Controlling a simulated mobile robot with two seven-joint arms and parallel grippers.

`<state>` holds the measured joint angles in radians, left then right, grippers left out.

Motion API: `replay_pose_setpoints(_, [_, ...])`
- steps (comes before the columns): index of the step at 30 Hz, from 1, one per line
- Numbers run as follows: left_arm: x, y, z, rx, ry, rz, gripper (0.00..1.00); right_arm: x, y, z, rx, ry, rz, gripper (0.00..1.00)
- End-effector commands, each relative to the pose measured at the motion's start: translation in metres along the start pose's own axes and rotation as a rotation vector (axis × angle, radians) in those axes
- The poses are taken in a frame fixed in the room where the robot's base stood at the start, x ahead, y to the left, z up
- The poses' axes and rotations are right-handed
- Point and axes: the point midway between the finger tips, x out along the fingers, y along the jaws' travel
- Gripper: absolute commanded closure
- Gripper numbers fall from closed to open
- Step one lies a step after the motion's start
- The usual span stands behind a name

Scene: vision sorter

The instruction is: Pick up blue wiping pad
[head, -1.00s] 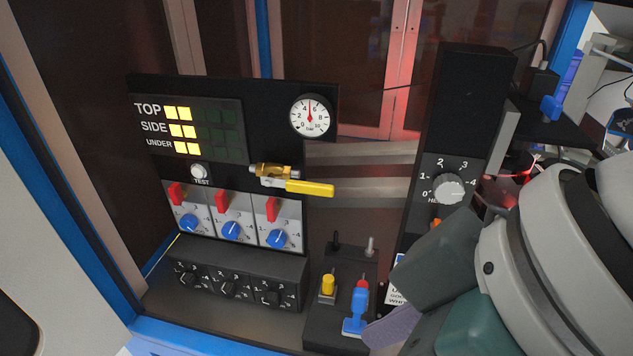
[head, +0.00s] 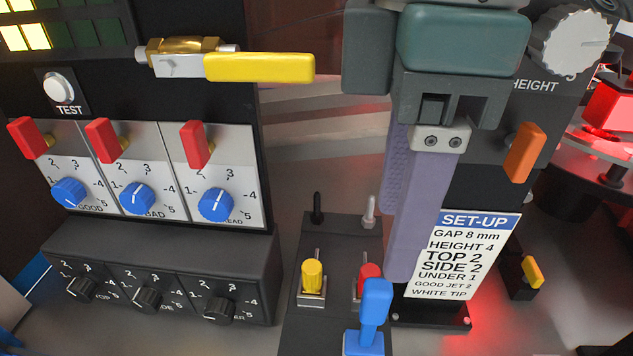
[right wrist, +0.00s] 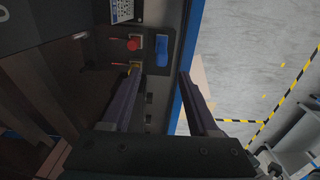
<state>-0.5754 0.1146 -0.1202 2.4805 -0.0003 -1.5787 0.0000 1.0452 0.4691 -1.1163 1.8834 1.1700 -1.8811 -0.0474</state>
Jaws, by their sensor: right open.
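The blue wiping pad (head: 372,312) stands on the black block at the bottom centre of the head view, its upright blue grip on top and its lower end cut off by the frame edge. It also shows in the right wrist view (right wrist: 162,50), beyond the fingertips and in line with the gap between them. My right gripper (head: 396,268) points down just above and behind the pad. In the right wrist view its purple fingers (right wrist: 160,78) are wide apart with nothing between them. My left gripper is not in view.
A red knob (head: 369,278) sits directly behind the pad and a yellow knob (head: 312,274) to its left. A set-up card (head: 462,258) stands right of the fingers. A yellow lever (head: 260,68) juts out at upper left. Switch panels fill the left side.

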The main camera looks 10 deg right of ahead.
Motion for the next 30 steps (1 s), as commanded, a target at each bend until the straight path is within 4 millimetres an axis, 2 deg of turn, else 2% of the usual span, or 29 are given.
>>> replay_pose_setpoints(6, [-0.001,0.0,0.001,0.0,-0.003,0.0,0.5,0.032,-0.001,0.001,0.001,-0.003,-0.004,0.4])
replay_pose_setpoints(13, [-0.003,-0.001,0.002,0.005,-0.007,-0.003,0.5,0.053,-0.001,0.0,0.0,-0.003,-0.003,0.4])
replay_pose_setpoints(21, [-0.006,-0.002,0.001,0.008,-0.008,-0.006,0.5,0.093,0.0,-0.002,0.0,-0.002,-0.001,0.4])
replay_pose_setpoints(30, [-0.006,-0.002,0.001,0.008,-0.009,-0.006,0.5,0.098,0.0,-0.002,-0.002,0.0,0.001,0.42])
